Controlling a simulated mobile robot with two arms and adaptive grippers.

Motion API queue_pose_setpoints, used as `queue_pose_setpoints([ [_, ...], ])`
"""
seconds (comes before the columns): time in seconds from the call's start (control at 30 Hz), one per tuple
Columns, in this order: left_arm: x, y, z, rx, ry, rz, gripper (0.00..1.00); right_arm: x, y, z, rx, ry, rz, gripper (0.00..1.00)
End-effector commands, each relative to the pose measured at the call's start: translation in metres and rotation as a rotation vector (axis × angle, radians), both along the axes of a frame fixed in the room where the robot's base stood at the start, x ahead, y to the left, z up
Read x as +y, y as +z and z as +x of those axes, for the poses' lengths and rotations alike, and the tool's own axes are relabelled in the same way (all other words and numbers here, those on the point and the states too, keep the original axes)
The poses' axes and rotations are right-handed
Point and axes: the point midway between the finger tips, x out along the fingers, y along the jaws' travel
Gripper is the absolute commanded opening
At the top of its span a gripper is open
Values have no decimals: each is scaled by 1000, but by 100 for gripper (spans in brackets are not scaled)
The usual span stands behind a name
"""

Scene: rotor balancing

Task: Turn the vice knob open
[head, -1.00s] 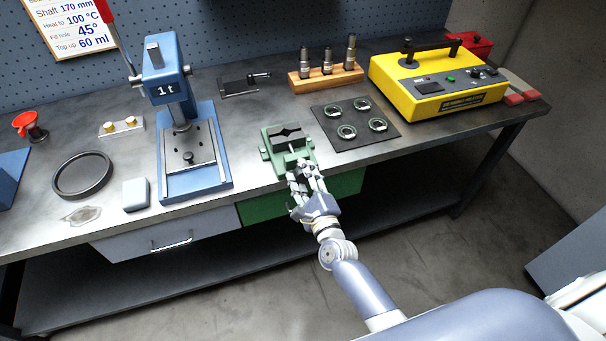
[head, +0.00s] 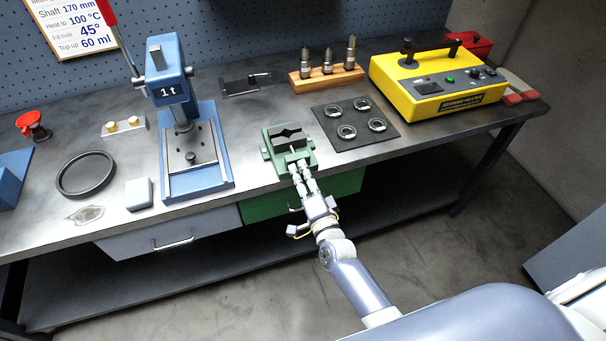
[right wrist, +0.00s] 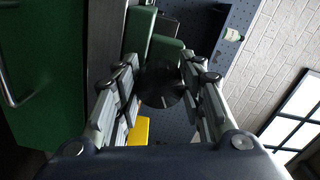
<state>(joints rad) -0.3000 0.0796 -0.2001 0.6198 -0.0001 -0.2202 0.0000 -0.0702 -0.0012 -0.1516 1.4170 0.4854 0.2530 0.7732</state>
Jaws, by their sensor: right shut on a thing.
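The green vice (head: 270,153) sits at the front edge of the bench, its dark jaws (head: 287,136) facing up. My right gripper (head: 301,172) reaches it from the front, at the vice's near side. In the right wrist view, the round dark vice knob (right wrist: 162,88) lies between the two fingers of my right gripper (right wrist: 160,100), with the green vice body (right wrist: 165,50) behind it. The fingers are shut on the knob. In the head view the knob is hidden by the fingers. My left gripper is not in view.
A blue press (head: 195,165) stands left of the vice. A dark mat (head: 365,140) with several bearing rings lies to the right, and a yellow heater (head: 425,85) stands beyond it. Below the bench edge is a green drawer (head: 345,187).

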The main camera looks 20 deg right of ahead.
Motion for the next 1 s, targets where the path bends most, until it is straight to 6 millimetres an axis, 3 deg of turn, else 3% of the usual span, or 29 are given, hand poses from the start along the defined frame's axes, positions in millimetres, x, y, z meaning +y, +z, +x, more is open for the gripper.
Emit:
queue_pose_setpoints([
  [1.0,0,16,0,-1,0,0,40,-1,-2,0,-31,0,-908,13],
])
